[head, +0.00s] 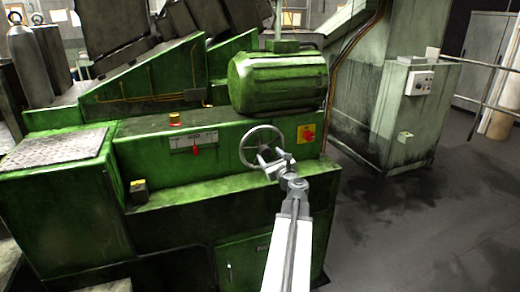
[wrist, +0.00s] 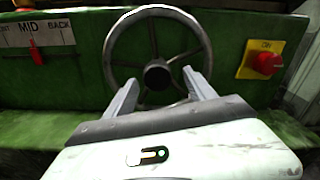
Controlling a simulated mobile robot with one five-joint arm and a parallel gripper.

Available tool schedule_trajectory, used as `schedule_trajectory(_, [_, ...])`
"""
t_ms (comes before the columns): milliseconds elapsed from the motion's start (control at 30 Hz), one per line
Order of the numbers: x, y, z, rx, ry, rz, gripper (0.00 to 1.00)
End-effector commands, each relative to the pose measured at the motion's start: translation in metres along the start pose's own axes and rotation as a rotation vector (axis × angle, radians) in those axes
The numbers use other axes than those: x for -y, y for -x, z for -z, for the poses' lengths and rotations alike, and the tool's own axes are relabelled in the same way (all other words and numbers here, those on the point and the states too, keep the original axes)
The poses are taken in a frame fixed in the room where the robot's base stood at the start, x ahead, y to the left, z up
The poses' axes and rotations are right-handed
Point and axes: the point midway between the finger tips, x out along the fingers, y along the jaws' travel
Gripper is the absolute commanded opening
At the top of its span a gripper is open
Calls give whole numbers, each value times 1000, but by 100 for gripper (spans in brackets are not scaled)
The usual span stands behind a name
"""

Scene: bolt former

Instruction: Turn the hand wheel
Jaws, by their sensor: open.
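The hand wheel (head: 262,147) is a grey metal ring with spokes on the front of a green machine. In the wrist view the hand wheel (wrist: 110,46) fills the upper middle, with a dark hub at its centre. My gripper (head: 268,158) is in front of the wheel's lower part. In the wrist view my gripper (wrist: 160,88) is open, with its two fingers apart on either side of the lower rim, below the hub. I cannot tell whether the fingers touch the rim. Part of the lower wheel is hidden behind the gripper.
A yellow plate with a red switch (head: 307,134) sits right of the wheel. A scale with a red lever (head: 196,150) is to the left. A green motor (head: 279,82) is above. The grey floor (head: 430,220) at the right is clear.

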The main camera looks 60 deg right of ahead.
Motion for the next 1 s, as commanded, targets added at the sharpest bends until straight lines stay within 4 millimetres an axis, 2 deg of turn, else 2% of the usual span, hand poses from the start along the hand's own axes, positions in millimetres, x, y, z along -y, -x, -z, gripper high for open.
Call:
schedule_trajectory(200, [-4, -45, -1, 1, 1, -8, 64])
schedule_trajectory(300, [-5, -61, -1, 1, 2, -8, 64])
schedule_trajectory(400, [-6, -67, -1, 1, 2, -7, 64])
schedule_trajectory(600, [-7, -66, -2, 1, 2, -8, 64])
schedule_trajectory(833, [-7, -66, -2, 2, 2, -9, 0])
schedule_trajectory(1000, [-11, -68, -3, 3, 2, -14, 0])
